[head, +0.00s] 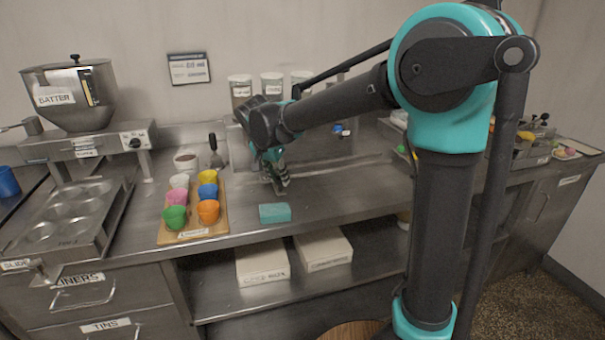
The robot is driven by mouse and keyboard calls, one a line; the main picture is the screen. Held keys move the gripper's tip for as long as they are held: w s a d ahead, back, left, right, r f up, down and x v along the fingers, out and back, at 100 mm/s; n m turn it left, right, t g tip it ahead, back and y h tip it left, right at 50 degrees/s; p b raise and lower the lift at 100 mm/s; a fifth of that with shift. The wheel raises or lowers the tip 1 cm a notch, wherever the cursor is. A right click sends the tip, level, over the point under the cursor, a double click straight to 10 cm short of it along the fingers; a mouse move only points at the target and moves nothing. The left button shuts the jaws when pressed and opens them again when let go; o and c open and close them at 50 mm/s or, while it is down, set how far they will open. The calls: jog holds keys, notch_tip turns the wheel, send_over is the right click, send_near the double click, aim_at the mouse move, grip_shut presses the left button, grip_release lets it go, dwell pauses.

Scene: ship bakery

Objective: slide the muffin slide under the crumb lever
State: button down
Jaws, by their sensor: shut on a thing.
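The metal muffin slide (118,203), with round cups and a "SLIDE" label at its front left, lies at the left end of the counter. It sits in front of the batter dispenser (75,100). I cannot pick out the crumb lever for certain; a short dark-ended handle (20,125) sticks out left of the dispenser. My gripper (279,185) is low over the middle of the counter, well right of the slide. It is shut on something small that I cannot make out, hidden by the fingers.
A wooden board (205,231) with several coloured cups stands between the slide and my gripper. Jars (241,88) stand at the back. Trays (530,152) stand far right. White boxes (262,262) are on the shelf below.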

jog(key=a, duration=0.2)
jog(key=s+a, duration=0.1)
jog(key=a, duration=0.2)
jog(key=s+a, duration=0.1)
jog(key=a, duration=0.1)
jog(key=shift+s+a, duration=0.25)
jog(key=shift+a, duration=0.15)
jog(key=c, duration=1.2)
grip_release()
jog(key=v, duration=1.2)
